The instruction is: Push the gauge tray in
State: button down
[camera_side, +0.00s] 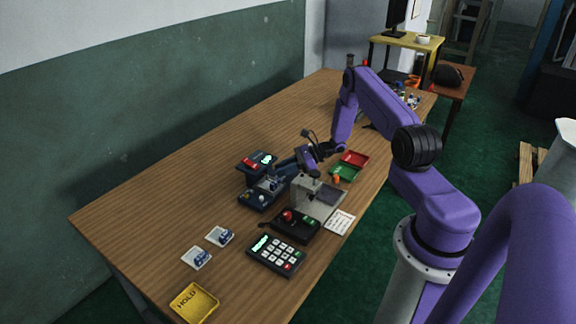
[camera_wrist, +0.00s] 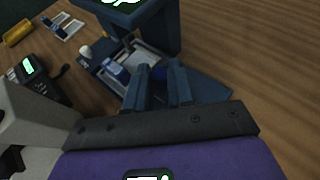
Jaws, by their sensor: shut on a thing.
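The gauge (camera_side: 257,163) is a dark blue housing with a lit green display and a red patch. It also shows at the top of the wrist view (camera_wrist: 150,22). Its tray (camera_wrist: 150,60) is a pale plate low in front of the housing, with a blue-and-white part (camera_wrist: 115,70) on it. My gripper (camera_wrist: 156,68) is down at the tray, its two fingers closed around a small blue piece (camera_wrist: 158,73). The fingers hide most of this piece, and I cannot tell whether it belongs to the tray. In the side view my gripper (camera_side: 277,176) is beside the gauge.
A grey press-like stand (camera_side: 306,193) is close to my gripper's right. A black box with a red knob (camera_side: 291,218) and a keypad (camera_side: 276,254) are nearer. Red (camera_side: 354,158) and green (camera_side: 343,173) trays lie behind.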

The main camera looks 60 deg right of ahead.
jog(key=shift+a, duration=0.35)
jog(key=c, duration=1)
grip_release()
jog(key=shift+d, duration=0.15)
jog(key=shift+s+d+r, duration=0.15)
jog(key=shift+s+d, duration=0.05)
jog(key=v, duration=1.6)
jog(key=shift+s+d, duration=0.25)
jog(key=shift+s, duration=0.05)
